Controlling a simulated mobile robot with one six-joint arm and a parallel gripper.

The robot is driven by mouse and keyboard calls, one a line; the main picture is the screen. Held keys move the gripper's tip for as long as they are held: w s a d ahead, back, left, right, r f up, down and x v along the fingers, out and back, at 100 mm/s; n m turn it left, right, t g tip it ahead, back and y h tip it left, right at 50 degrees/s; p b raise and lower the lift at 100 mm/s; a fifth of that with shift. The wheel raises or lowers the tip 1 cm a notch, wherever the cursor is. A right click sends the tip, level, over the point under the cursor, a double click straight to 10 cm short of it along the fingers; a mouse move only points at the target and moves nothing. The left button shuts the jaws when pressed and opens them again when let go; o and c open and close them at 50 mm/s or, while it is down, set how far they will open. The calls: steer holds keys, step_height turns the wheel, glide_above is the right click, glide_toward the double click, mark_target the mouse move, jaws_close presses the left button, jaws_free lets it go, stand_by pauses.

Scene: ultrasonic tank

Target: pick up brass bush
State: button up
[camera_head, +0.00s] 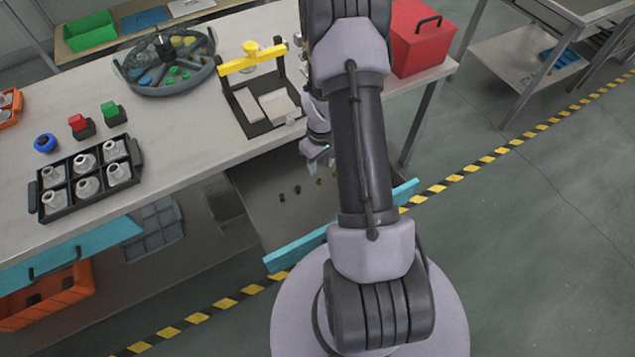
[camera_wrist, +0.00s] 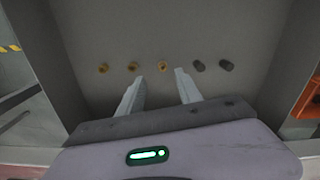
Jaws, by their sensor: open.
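Three small brass bushes lie in a row on the floor of an open grey drawer (camera_wrist: 160,25): a left one (camera_wrist: 102,67), a middle one (camera_wrist: 133,66) and a right one (camera_wrist: 162,66) in the wrist view. Two dark bushes, (camera_wrist: 198,65) and (camera_wrist: 226,65), continue the row to the right. My gripper (camera_wrist: 160,76) is open and empty. The rightmost brass bush appears between its fingertips in the wrist view, but the height gap is hard to judge. In the head view my gripper (camera_head: 317,158) is over the drawer, and my arm hides part of it.
The drawer has a turquoise front (camera_head: 300,250) and hangs below the workbench (camera_head: 190,150). On the bench stand a black rack (camera_head: 68,210) with pale fittings, a round divided tray (camera_head: 205,80), a yellow-handled fixture (camera_head: 250,62) and a red box (camera_head: 422,40).

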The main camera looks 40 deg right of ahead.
mark_target(319, 180)
steer(key=f, duration=0.2)
steer(key=f+b, duration=0.1)
steer(key=f, duration=0.1)
steer(key=f+b, duration=0.1)
steer(key=f, duration=0.1)
steer(key=shift+a+f, duration=0.25)
steer(key=shift+a, duration=0.05)
steer(key=shift+r, duration=0.1)
steer(key=shift+c, duration=0.9)
jaws_close()
